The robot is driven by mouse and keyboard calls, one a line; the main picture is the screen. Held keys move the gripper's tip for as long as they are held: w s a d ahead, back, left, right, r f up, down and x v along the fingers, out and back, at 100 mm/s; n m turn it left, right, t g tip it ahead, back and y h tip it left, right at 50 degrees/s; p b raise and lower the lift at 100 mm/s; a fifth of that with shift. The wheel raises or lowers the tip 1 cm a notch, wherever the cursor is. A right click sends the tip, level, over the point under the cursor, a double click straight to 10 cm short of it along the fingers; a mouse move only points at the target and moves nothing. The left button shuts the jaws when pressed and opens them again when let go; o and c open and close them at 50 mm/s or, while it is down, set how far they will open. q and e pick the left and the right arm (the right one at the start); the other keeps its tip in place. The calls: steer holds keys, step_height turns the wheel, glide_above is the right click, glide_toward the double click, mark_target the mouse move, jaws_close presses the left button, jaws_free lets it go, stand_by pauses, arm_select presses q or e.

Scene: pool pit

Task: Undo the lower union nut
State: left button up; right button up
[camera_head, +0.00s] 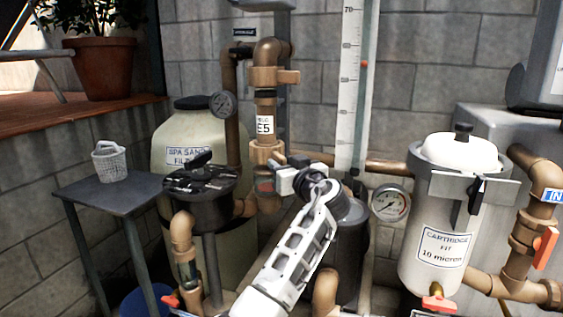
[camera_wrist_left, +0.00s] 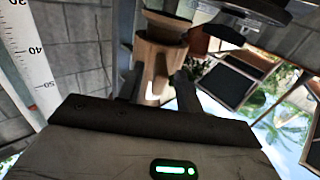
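The vertical brown pipe run behind the black-topped valve has an upper union nut (camera_head: 267,76) with side lugs and a lower union nut (camera_head: 265,151) below the white E5 label. My left gripper (camera_head: 279,168) reaches up from below to the pipe just under the lower nut and partly covers that area. In the left wrist view a brown ribbed nut (camera_wrist_left: 155,62) stands between my two dark fingers. The left gripper (camera_wrist_left: 158,88) has its fingers apart, with a visible gap on the right side; firm contact does not show. My right gripper is not in view.
A pressure gauge (camera_head: 390,203) and white cartridge filter (camera_head: 440,255) stand to the right. A ruled white scale (camera_head: 350,95) rises behind. A side table (camera_head: 85,195) holds a basket (camera_head: 109,163).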

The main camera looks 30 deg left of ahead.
arm_select(q)
steer(key=shift+w+a, duration=0.4)
steer(key=shift+a, duration=0.2)
jaws_close()
steer(key=shift+s+t, duration=0.1)
steer(key=shift+t, duration=0.2)
